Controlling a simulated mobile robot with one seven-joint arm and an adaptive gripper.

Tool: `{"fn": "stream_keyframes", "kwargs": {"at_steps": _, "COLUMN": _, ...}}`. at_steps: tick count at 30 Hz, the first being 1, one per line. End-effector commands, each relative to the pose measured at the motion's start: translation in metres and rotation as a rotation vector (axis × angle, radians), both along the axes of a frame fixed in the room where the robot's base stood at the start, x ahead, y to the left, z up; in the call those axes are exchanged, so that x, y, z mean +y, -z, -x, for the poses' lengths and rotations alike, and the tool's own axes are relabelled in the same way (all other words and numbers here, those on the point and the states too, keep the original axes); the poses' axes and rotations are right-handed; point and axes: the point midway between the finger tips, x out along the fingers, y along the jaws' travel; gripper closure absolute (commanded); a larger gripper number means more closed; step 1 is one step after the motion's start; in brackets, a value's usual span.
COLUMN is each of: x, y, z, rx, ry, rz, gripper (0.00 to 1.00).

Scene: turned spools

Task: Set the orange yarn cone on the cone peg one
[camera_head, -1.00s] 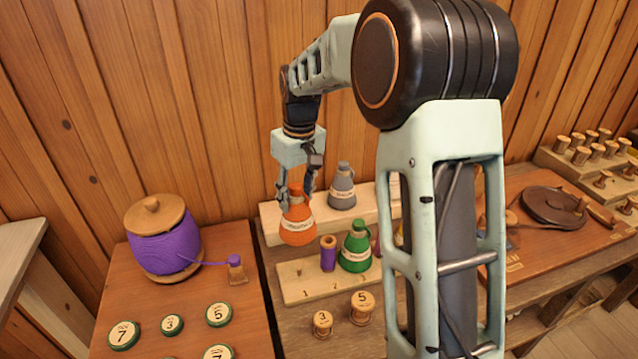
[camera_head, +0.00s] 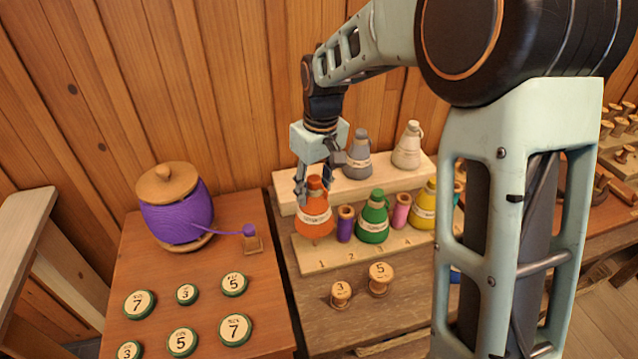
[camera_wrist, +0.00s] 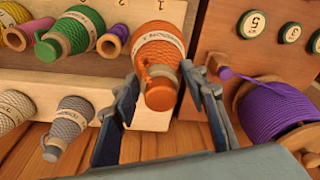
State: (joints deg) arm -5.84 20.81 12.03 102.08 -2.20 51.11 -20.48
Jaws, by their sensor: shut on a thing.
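A purple spool (camera_head: 345,224), a green cone (camera_head: 373,220), a pink spool (camera_head: 401,212) and a yellow cone (camera_head: 424,207) stand to the right on the board. Grey (camera_head: 358,160) and white cones (camera_head: 407,148) stand on the shelf behind. A purple yarn drum (camera_head: 177,212) is left.

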Motion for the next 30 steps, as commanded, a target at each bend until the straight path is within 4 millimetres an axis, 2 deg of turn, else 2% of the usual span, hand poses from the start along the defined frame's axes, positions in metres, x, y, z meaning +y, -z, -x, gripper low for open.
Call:
{"fn": "stream_keyframes", "kwargs": {"at_steps": 15, "x": 0.000, "y": 0.046, "z": -0.001, "rx": -0.001, "ry": 0.001, "rz": -0.001, "gripper": 1.00}}
{"fn": "stream_keyframes", "kwargs": {"at_steps": 30, "x": 0.000, "y": 0.051, "z": -0.001, "rx": -0.001, "ry": 0.001, "rz": 0.000, "gripper": 1.00}}
